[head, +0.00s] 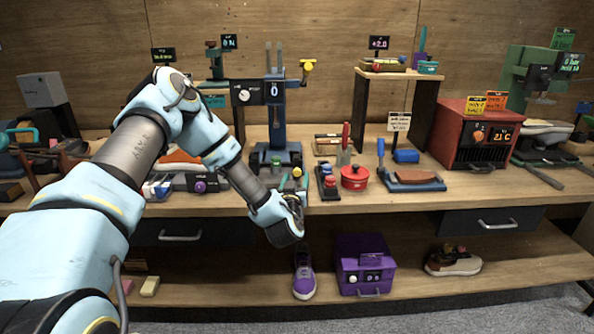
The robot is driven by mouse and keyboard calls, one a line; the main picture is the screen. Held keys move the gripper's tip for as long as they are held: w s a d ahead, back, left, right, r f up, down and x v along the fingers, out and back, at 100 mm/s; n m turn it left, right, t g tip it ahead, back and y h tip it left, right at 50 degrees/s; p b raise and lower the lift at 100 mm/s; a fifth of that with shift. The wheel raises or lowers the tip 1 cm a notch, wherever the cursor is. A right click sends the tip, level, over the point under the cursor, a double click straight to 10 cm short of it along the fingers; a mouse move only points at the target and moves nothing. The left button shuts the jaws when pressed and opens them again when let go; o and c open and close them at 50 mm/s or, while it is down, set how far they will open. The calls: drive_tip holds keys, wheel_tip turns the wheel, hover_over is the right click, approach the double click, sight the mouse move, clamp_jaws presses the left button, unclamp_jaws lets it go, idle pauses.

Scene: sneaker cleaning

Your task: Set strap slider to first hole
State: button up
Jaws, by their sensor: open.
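I cannot make out a strap slider or its holes for certain; they are too small or hidden at this distance. My gripper (290,179) is at the front middle of the bench, its two fingers apart and pointing away from me, with nothing seen between them. It is in front of the blue upright machine (275,135), which has a black panel with a white dial and a display that seems to read 0. My wrist and gripper hide part of the bench there. Whether the fingers touch anything cannot be told.
A red pot (355,178), a dark box with coloured knobs (327,183) and a brown block (414,180) stand right of my gripper. A red oven-like box (476,134) is farther right. A purple shoe (304,276) and purple box (364,265) are on the lower shelf (215,289).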

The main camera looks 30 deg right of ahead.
sight(297, 174)
drive_tip(key=shift+p+x, duration=0.4)
drive_tip(key=shift+x, duration=1.45)
clamp_jaws()
